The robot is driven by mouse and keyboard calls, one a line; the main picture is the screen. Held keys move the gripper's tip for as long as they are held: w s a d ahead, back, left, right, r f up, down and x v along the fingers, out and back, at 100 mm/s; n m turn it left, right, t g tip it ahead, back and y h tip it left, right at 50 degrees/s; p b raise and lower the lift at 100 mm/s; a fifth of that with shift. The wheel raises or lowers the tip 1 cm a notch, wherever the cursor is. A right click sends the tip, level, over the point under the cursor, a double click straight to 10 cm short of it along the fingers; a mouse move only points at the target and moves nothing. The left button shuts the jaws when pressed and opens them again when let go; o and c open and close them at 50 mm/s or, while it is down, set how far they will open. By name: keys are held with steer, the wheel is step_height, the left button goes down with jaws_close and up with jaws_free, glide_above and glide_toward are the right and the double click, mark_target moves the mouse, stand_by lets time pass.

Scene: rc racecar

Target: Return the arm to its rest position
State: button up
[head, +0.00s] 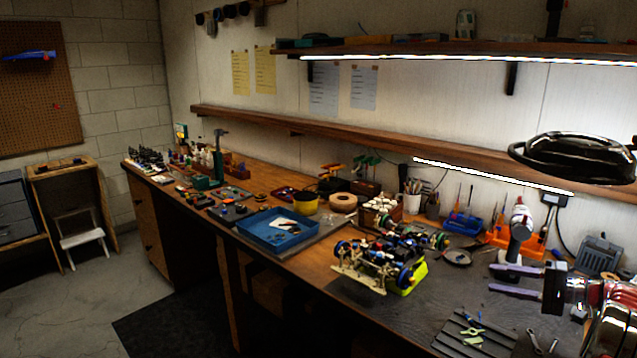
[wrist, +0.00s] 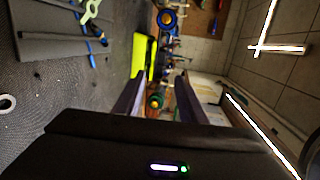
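My gripper (head: 491,278) is at the right of the head view, held above the workbench (head: 440,305). Its two purple fingers are apart, with nothing seen between them. In the wrist view my gripper (wrist: 158,90) also shows both fingers spread and empty. My arm (head: 612,325) comes in from the lower right edge; most of its links are out of the picture. The RC car chassis (head: 375,262) with blue wheels stands on a yellow-green stand (head: 418,276), left of my gripper and apart from it.
A blue tray (head: 270,243) with small parts is further left on the bench. A grooved dark tray (head: 470,346) with green and blue tools lies below the gripper. An orange tool holder (head: 520,243) stands behind it. A black car body (head: 578,157) is above right.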

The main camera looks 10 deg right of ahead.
steer(key=s+a+r+n+g+h, duration=0.2)
steer(key=a+r+g, duration=0.2)
steer(key=a, duration=1.1)
steer(key=s+a+r+n+g+h, duration=0.1)
steer(key=s+a+r+g+h, duration=0.2)
steer(key=a, duration=1.2)
steer(key=s+a+f+n+h, duration=0.1)
steer(key=s+a+n+h, duration=0.2)
steer(key=s+a, duration=0.4)
steer(key=s+a+n+t+h, duration=0.1)
steer(key=s+a+n+h, duration=0.2)
steer(key=s+a, duration=0.4)
steer(key=shift+s+a+f+n, duration=0.15)
steer(key=shift+s+f+n, duration=0.2)
steer(key=shift+s, duration=4.15)
